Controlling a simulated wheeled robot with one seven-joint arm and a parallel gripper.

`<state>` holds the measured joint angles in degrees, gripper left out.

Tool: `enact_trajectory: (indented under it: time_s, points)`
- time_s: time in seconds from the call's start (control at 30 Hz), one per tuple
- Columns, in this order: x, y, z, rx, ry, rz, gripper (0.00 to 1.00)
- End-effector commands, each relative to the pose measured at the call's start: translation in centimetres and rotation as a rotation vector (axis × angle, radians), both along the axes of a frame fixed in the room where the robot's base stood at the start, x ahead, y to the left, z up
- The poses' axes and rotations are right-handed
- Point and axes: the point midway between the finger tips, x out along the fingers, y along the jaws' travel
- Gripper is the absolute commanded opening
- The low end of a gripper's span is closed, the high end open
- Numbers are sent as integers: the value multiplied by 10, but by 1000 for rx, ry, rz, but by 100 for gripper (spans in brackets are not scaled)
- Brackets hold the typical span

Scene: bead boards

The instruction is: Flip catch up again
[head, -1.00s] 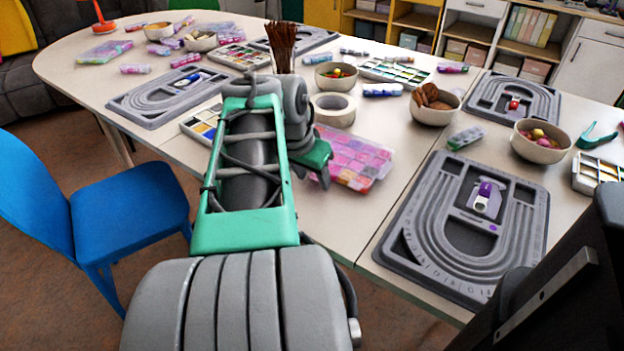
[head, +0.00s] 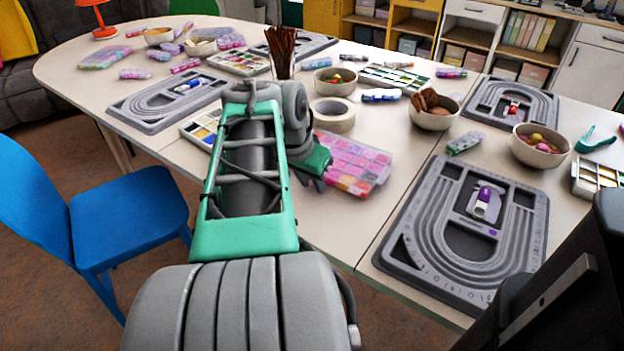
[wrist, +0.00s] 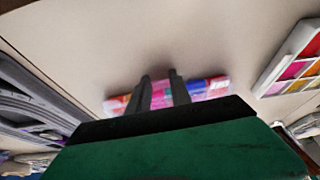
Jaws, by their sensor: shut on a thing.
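The bead box (head: 358,163) is a flat clear case with pink, red and orange compartments, lying on the near table. In the wrist view the bead box (wrist: 212,88) shows as a low coloured strip behind my fingers. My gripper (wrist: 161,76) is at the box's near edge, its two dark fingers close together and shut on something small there. The catch is too small and too covered by the fingers to make out. In the head view my gripper (head: 318,180) is partly hidden by my own arm at the box's left side.
A bowl of cookies (head: 433,120) is behind right. Bare table lies between box and board.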

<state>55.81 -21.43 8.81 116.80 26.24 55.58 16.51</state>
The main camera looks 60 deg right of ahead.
Motion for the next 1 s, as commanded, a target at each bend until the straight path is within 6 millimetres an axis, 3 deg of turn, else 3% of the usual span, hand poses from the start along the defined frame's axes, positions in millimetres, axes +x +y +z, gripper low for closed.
enact_trajectory:
  time_s: [0.37, 1.0]
  points:
    - [-1, -3, 5, 65, -6, -2, 0]
    - [-4, -20, 25, 518, -58, -4, 0]
